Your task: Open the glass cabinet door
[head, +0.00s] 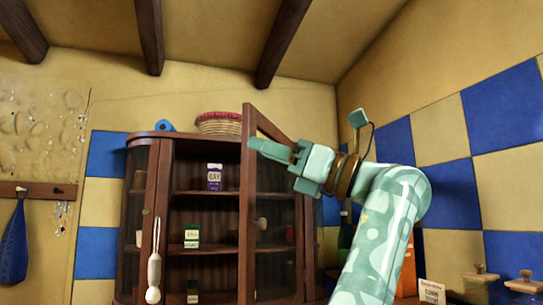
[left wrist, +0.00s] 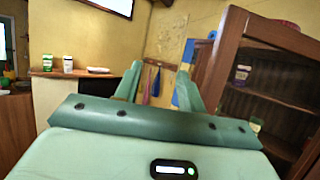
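The wooden glass cabinet (head: 207,190) stands at the back wall in the head view. Its right glass door (head: 248,205) is swung outward, hinged on the right, with its free edge toward me. The shelves inside show openly to the left of that edge. My left gripper (head: 256,147) is in front of the upper part of the door, fingers pointing left; I cannot tell if it touches. In the left wrist view the left gripper (left wrist: 160,85) has its two fingers apart with nothing between them. The cabinet (left wrist: 270,95) stands to their right there. My right gripper is not in view.
A purple jar (head: 214,177) and a green-labelled packet (head: 191,236) stand on the shelves. A basket (head: 219,123) sits on top. A white long-handled thing (head: 154,265) is at the cabinet's left. Lidded jars (head: 524,285) stand at lower right.

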